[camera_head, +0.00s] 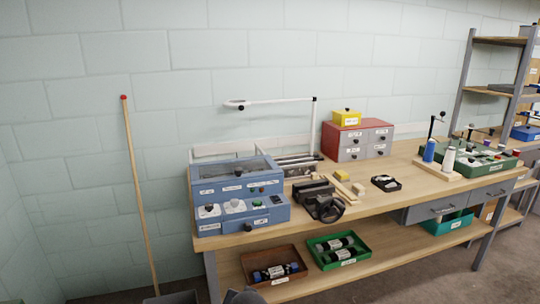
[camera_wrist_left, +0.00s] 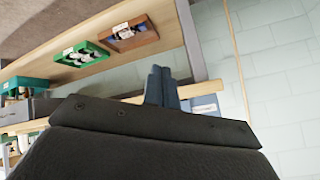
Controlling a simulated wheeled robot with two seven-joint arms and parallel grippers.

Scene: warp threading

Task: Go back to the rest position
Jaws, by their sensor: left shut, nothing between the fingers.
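My left gripper (camera_wrist_left: 161,84) shows in the left wrist view with its two grey fingers together and nothing between them. It is in the air in front of the workbench, near the bench's left end, apart from the bins on the lower shelf. A dark rounded part at the bottom edge of the head view may belong to my left arm, but too little shows to be sure. My right gripper is in neither view.
The wooden workbench (camera_head: 385,188) carries a blue machine (camera_head: 235,219), a black vise, a red drawer cabinet (camera_head: 338,139) and a green spool stand (camera_head: 497,164). Brown (camera_head: 272,258) and green bins sit on its lower shelf. A long pole (camera_head: 137,185) leans against the wall at left.

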